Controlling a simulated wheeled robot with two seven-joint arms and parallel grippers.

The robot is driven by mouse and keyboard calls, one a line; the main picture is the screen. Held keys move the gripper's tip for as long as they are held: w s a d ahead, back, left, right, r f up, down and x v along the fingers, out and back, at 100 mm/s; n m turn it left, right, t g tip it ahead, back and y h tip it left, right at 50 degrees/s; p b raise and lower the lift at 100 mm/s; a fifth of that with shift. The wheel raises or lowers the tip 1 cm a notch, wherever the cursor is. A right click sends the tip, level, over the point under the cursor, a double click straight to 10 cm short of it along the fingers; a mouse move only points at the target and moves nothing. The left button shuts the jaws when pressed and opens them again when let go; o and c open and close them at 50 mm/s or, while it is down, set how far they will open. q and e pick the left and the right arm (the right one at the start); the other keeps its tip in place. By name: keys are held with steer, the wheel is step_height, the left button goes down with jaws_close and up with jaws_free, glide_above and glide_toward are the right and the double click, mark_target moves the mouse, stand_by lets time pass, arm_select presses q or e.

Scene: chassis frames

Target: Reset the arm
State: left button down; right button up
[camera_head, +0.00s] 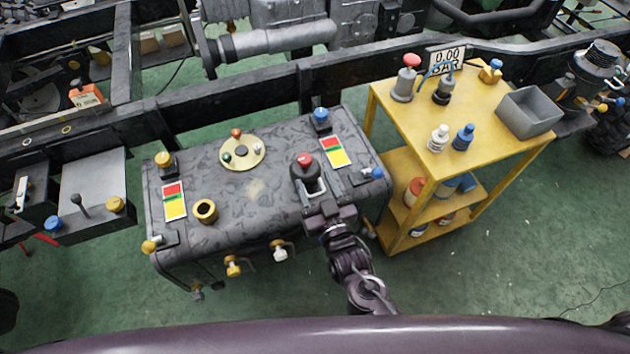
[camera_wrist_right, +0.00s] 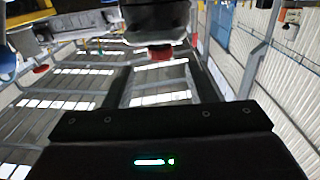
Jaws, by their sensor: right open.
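My right arm reaches up from the bottom of the head view. Its gripper (camera_head: 314,188) is open over the front right part of a dark grey tank (camera_head: 255,205). A black fitting with a red cap (camera_head: 305,163) stands on the tank just beyond the fingertips. In the right wrist view, a dark round body with a red part (camera_wrist_right: 160,53) shows at the top centre, beyond the dark gripper housing. Nothing is clearly held, and whether the fingers touch the fitting cannot be told. My left gripper is in neither view.
A yellow shelf cart (camera_head: 400,110) with bottles and a grey bin (camera_head: 528,112) stands right of the tank. A black chassis rail (camera_head: 240,90) runs behind. Valves (camera_head: 280,250) stick out from the tank's front. Green floor (camera_head: 500,270) is clear at lower right.

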steer(key=shift+d, duration=0.1)
steer(key=shift+w+d+g, duration=0.15)
steer(key=shift+d+g, duration=0.1)
steer(key=shift+g, duration=0.05)
steer(key=s+d+r+m+g+h, duration=0.1)
steer(key=s+d+r+g+h, duration=0.15)
steer(key=s+d+g, duration=0.5)
steer(key=s+d+r+g+h, duration=0.2)
steer(key=s+d+g+h, duration=0.1)
steer(key=s+d+g, duration=0.45)
step_height(320, 180, down, 26)
steer(key=s+d+p, duration=0.1)
steer(key=d+p, duration=0.1)
steer(key=s+d+f+p, duration=0.1)
steer(key=s+d+f, duration=0.2)
steer(key=s+f, duration=1.5)
steer(key=s, duration=0.2)
steer(key=shift+s+f+g, duration=0.3)
